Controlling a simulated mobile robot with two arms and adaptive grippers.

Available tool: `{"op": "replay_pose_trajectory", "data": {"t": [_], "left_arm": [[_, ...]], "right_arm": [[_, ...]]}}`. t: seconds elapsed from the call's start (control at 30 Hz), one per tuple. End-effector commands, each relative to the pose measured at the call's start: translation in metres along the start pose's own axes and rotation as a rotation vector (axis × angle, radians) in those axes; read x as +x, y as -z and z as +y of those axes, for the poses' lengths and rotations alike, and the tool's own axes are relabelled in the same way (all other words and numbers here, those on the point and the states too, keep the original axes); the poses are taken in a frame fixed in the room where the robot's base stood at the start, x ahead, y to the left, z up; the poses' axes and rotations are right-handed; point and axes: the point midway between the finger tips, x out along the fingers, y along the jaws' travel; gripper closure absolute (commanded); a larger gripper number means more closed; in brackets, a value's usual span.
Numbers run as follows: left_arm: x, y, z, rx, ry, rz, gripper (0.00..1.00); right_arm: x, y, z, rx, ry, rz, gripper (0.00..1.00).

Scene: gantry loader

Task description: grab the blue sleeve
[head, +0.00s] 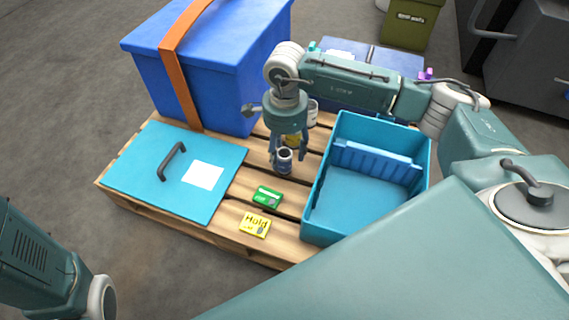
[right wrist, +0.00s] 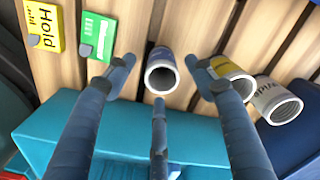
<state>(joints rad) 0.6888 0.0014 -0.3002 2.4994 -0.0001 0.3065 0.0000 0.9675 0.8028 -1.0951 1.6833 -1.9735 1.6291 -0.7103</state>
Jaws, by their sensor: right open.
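The blue sleeve (head: 283,161) is a short, dark blue hollow tube on the pallet, left of the open teal crate. In the right wrist view the blue sleeve (right wrist: 163,68) shows its open end, between the spread finger ends. My right gripper (head: 287,153) points down over it in the head view, with fingers on either side. The right wrist view shows the gripper (right wrist: 159,72) open, with gaps between its fingers and the sleeve. My left gripper is out of view; only part of that arm shows at lower left.
A yellow sleeve (right wrist: 232,80) and a whitish sleeve (right wrist: 277,103) stand close by. The teal crate (head: 310,215) has a high wall. A green card (head: 267,196) and yellow card (head: 255,225) lie in front. A teal lid (head: 140,185) and strapped blue bin (head: 225,85) are left.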

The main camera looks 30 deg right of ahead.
Motion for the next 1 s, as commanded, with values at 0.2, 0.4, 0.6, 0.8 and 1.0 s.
{"op": "replay_pose_trajectory", "data": {"t": [0.2, 0.4, 0.6, 0.8, 1.0], "left_arm": [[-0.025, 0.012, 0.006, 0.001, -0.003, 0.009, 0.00], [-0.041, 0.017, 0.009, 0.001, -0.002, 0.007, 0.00], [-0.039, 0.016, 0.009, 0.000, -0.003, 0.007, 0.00], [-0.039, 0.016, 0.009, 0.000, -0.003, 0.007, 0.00], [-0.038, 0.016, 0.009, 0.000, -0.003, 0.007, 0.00]], "right_arm": [[0.030, 0.000, -0.002, 0.001, -0.001, 0.000, 0.45], [0.051, 0.000, -0.003, 0.001, -0.001, -0.001, 0.45], [0.049, -0.001, -0.003, 0.001, -0.001, -0.001, 0.45], [0.049, -0.001, -0.003, 0.001, -0.001, -0.001, 0.79], [0.048, -0.001, -0.003, 0.001, 0.000, -0.001, 1.00]]}}
